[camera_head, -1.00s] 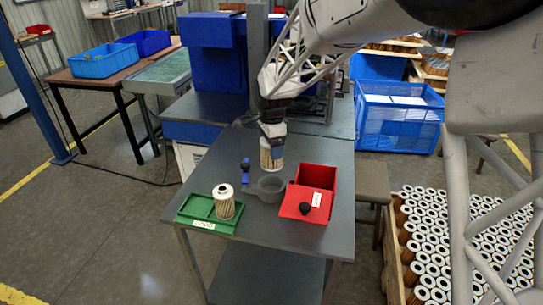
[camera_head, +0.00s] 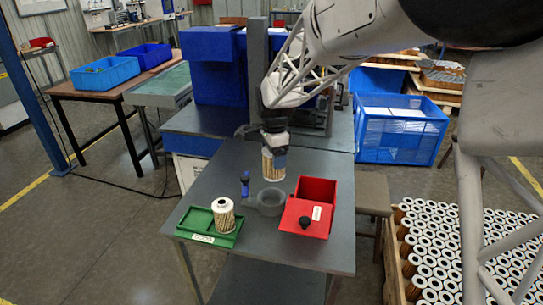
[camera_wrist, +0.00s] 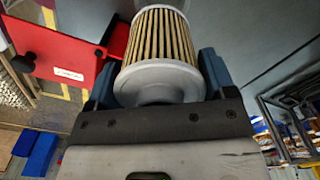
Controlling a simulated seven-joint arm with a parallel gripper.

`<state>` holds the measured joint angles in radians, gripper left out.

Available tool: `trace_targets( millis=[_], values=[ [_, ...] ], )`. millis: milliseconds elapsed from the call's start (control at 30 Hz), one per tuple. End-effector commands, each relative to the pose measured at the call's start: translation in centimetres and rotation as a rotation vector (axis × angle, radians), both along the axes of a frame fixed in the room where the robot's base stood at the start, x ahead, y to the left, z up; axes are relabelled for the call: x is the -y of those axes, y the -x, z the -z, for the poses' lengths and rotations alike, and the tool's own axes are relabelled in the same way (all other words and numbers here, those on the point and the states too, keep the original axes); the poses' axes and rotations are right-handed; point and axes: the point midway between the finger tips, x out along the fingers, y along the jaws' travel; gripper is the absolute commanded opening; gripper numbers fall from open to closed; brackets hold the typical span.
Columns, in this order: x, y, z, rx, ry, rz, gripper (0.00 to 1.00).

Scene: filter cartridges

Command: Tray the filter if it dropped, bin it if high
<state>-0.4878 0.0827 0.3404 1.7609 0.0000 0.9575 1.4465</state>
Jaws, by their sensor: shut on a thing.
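My gripper (camera_head: 273,150) is shut on a filter cartridge (camera_head: 273,166) with tan pleats and a grey end cap. It holds the filter upright above the grey table, behind the grey ring-shaped holder (camera_head: 270,203). The held filter also shows in the wrist view (camera_wrist: 160,50), between the blue-grey fingers. A second filter (camera_head: 223,215) stands upright in the right part of the green tray (camera_head: 196,221), at the table's front left. The red bin (camera_head: 316,188) stands at the right; a red lid with a black knob (camera_head: 304,222) is at its front.
A small blue clamp-like item (camera_head: 245,184) stands left of the ring holder. A wooden crate (camera_head: 398,262) packed with many filters is on the floor at the right. A blue machine (camera_head: 213,68) stands behind the table. A stool (camera_head: 373,194) is beside it.

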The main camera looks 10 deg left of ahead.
Motion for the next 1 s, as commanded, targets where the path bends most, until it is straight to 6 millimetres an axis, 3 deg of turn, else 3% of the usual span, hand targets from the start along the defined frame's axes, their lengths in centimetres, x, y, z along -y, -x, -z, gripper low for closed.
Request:
trace_targets(
  millis=[600, 800, 1000],
  values=[
    [11.9, 1.3, -2.7, -0.001, 0.001, 0.002, 0.48],
    [13.7, 1.7, -3.1, -0.002, 0.001, 0.0, 0.48],
    [13.9, 1.8, -3.1, -0.002, 0.001, 0.0, 0.48]
  ],
)
